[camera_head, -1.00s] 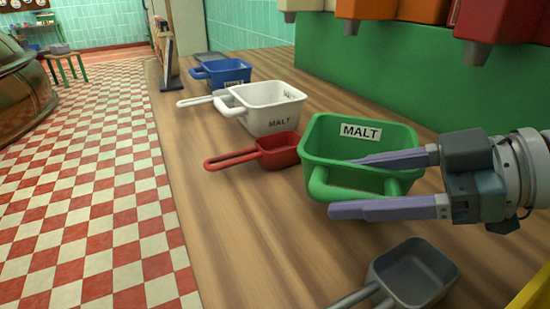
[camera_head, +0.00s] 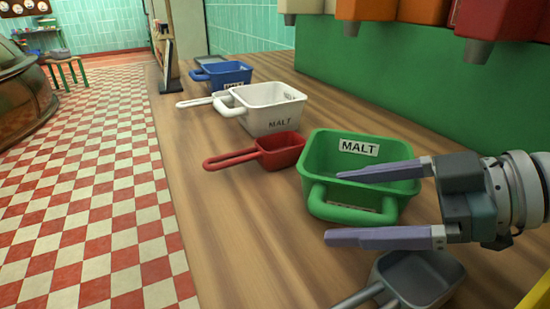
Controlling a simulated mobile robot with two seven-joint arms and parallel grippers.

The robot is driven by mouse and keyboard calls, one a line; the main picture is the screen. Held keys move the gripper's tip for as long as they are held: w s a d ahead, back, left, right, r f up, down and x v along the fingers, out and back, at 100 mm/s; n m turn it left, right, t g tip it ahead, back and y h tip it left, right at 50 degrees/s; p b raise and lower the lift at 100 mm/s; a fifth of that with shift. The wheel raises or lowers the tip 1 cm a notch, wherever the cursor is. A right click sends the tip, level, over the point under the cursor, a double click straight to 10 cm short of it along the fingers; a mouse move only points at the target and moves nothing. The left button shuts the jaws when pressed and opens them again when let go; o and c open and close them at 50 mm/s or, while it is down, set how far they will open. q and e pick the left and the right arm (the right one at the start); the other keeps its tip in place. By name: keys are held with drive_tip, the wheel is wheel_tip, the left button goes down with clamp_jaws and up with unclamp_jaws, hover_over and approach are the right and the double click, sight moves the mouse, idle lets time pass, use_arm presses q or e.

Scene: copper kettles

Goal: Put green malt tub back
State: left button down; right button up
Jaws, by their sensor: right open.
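The green malt tub (camera_head: 320,165) sits upright on the wooden counter, right of the red scoop, with a white MALT label on its far inner wall. My right gripper (camera_head: 333,206) comes in from the right and is open. Its upper finger reaches across the tub's opening; its lower finger lies in front of the tub on the near side. The tub's near wall and thick handle lie between the fingers, with visible gaps. The finger and jaw hide part of the tub's right side. My left gripper is not in view.
A grey scoop (camera_head: 425,281) lies close below the right gripper. A red scoop (camera_head: 280,150), a white malt tub (camera_head: 262,108) and a blue tub (camera_head: 224,73) line the counter further back. Dispenser spouts (camera_head: 481,50) hang above the green wall. The counter's front left is clear.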

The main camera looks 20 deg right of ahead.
drive_tip(key=shift+r, duration=0.15)
drive_tip(key=v, duration=1.2)
drive_tip(key=shift+p, duration=0.4)
